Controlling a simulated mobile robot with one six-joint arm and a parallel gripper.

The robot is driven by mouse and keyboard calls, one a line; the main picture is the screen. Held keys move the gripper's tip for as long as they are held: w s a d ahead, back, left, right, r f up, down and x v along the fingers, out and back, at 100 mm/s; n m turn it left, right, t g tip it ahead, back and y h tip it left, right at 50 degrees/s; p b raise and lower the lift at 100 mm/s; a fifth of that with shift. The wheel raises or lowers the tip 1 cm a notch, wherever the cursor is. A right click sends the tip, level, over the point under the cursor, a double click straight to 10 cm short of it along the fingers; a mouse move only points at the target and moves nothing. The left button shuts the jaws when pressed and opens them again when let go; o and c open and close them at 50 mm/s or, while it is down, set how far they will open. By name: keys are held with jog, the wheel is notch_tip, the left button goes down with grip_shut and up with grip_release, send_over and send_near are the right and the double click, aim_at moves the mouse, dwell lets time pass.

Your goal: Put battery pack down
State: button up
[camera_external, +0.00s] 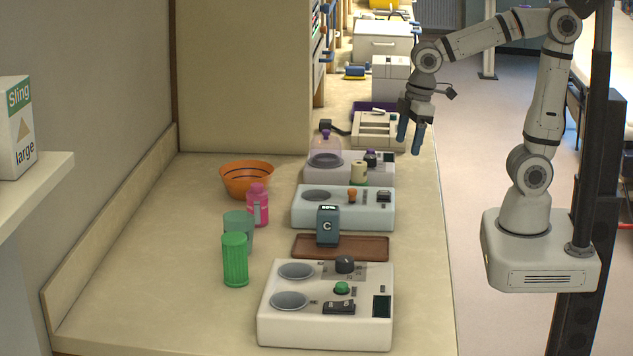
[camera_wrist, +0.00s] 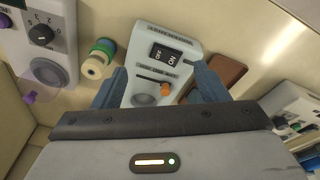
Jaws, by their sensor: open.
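The battery pack (camera_external: 327,228) is a teal block with a white C and a small lit display on top. In the external view it stands upright at the left part of the brown tray (camera_external: 365,247). My gripper (camera_external: 411,138) is open and empty, its blue fingers pointing down near the counter's right edge, well beyond and apart from the pack. In the wrist view my gripper (camera_wrist: 160,85) shows two spread blue fingers over a white device with an orange knob (camera_wrist: 165,90).
White control units stand before (camera_external: 270,332) and beyond (camera_external: 300,218) the tray. Left are a green ribbed cup (camera_external: 235,262), a grey-green cup (camera_external: 238,222), a pink bottle (camera_external: 258,207) and an orange bowl (camera_external: 247,178). The left counter is bare.

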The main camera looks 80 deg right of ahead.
jog(key=s+d+f+m, duration=0.3)
jog(key=s+m, duration=0.2)
jog(key=s, duration=0.3)
jog(key=shift+s+d+t, duration=0.25)
jog(key=shift+t, duration=0.15)
dwell(0.6)
